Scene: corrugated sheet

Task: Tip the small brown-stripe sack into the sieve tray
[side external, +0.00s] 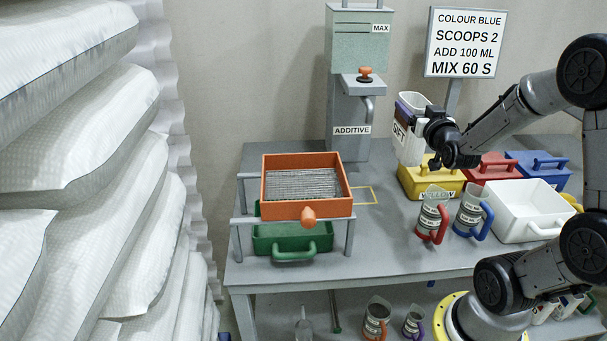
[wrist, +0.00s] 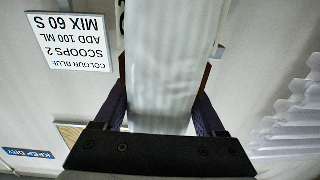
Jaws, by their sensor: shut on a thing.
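The small sack (side external: 410,148) is white with a "SIFT" label and stands nearly upright, slightly tilted, behind the yellow bin in the side view. My gripper (side external: 421,114) is shut on its upper part. In the wrist view the white sack (wrist: 162,65) fills the space between my two fingers. Its brown stripe is hard to make out, and I cannot tell whether its base touches the table. The sieve tray (side external: 306,211) is an orange box with a grey mesh floor, on a raised stand to the left. The mesh looks bare.
A green bin (side external: 291,240) sits under the sieve. The additive dispenser (side external: 352,125) stands between sieve and sack. Yellow (side external: 431,182), red (side external: 490,170) and blue (side external: 538,168) bins, two jugs and a white tub (side external: 527,215) fill the right. Large sacks (side external: 110,205) are piled left.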

